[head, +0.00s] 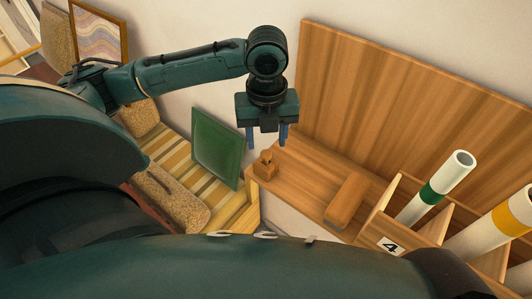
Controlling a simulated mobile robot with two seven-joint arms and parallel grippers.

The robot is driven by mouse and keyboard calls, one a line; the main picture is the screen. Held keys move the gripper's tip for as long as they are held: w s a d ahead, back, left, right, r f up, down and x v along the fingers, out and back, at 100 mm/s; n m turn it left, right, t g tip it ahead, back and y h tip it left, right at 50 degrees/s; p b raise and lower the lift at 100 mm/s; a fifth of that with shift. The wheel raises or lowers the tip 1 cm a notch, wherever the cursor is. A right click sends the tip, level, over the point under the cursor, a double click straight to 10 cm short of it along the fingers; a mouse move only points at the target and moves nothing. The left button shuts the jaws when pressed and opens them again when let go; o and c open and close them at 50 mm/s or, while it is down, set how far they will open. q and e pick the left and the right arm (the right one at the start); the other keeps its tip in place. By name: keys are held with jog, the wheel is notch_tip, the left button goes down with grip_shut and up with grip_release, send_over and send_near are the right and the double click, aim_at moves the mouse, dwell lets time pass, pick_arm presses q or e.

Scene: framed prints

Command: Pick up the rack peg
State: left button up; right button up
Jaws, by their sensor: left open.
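A small wooden piece with a short knob on top, which looks like the rack peg (265,168), stands on the left end of the wooden shelf. My left gripper (267,143) is above it in the head view, fingers pointing down and apart. Nothing shows between the fingers. The gap between the fingertips and the piece is hard to judge from this angle. My right gripper does not show.
A wooden block (347,199) lies on the wooden shelf (300,190). Right of it, a divided rack labelled 4 (391,246) holds white tubes with green (437,188) and yellow bands. A tall wooden panel (400,95) stands behind. A green panel (215,147) leans at left.

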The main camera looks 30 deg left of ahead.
pick_arm(q)
jog(key=shift+a+f, duration=0.1)
jog(key=shift+f, duration=1.9)
jog(key=shift+c, duration=0.6)
jog(key=c, duration=0.9)
